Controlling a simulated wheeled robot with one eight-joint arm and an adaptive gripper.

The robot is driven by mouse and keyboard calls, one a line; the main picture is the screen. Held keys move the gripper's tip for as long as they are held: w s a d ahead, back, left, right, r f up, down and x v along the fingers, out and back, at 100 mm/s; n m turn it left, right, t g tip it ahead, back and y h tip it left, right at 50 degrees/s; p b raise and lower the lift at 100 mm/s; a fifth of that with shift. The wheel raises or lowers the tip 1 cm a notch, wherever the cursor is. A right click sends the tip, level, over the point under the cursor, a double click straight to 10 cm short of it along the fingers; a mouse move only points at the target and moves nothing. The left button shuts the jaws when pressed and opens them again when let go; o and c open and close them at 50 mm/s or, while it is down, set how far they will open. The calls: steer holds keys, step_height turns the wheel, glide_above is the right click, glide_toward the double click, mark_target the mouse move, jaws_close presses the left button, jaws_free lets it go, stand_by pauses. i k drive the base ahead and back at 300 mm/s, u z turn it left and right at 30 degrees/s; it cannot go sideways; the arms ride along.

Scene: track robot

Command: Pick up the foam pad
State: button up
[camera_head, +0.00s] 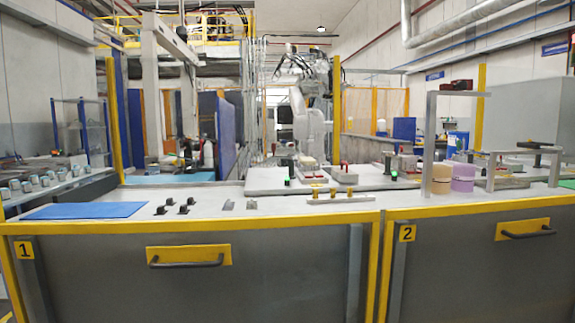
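A flat blue sheet (85,210), which looks like the foam pad, lies at the left end of the near workbench (330,212). It lies flat near the bench's yellow front edge, with nothing on top of it. The picture does not confirm that it is foam. I cannot make out my gripper in this view.
Several black knobs (183,209) and small grey parts stand right of the sheet. Yellow pegs (333,192) sit mid-bench. Tan (441,180) and purple (463,178) cylinders stand right, by a metal frame (429,140). A white robot arm (306,120) stands behind the bench.

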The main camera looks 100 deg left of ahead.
mark_target(309, 161)
steer(key=u, duration=3.65)
steer(key=i, duration=1)
